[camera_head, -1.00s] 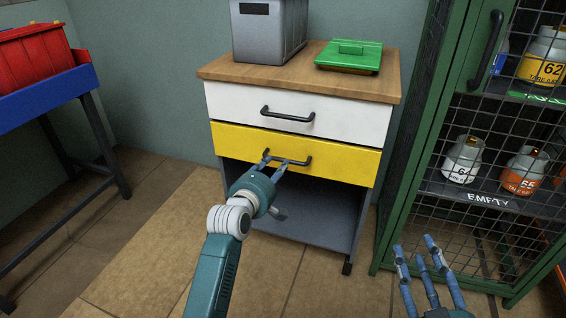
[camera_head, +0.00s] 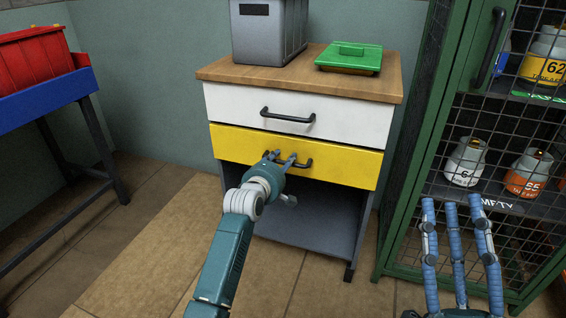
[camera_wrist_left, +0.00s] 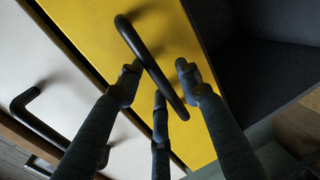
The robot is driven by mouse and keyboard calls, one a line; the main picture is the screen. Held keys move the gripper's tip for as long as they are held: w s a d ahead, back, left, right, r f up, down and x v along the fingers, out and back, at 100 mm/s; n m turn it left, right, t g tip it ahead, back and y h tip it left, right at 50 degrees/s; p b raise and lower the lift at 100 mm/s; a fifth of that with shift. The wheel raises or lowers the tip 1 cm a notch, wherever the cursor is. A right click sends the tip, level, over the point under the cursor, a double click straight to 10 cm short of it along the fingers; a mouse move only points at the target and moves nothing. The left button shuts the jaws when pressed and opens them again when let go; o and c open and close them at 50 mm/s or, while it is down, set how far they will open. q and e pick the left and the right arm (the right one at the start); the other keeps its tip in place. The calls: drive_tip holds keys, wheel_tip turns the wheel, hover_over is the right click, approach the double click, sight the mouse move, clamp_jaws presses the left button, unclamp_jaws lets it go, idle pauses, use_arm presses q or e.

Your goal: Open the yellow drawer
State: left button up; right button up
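The yellow drawer (camera_head: 345,167) is the lower drawer of the cabinet and sits flush in it. Its dark bar handle (camera_head: 305,163) shows large in the left wrist view (camera_wrist_left: 152,68). My left gripper (camera_head: 280,157) is at this handle, its fingers pointing at the drawer front. In the left wrist view my left gripper's fingers (camera_wrist_left: 160,75) are spread, with the handle passing between them. Whether they touch it I cannot tell. My right gripper (camera_head: 454,203) is open and empty at the lower right, in front of the green cage.
A white drawer (camera_head: 350,118) with a handle is above. A grey bin (camera_head: 268,35) and a green scale (camera_head: 348,57) stand on the wooden top (camera_head: 300,80). A green mesh cage (camera_head: 400,200) with gas bottles stands close on the right.

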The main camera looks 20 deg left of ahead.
use_arm(q)
drive_tip(key=shift+c, duration=0.5)
clamp_jaws()
drive_tip(key=shift+s, duration=0.1)
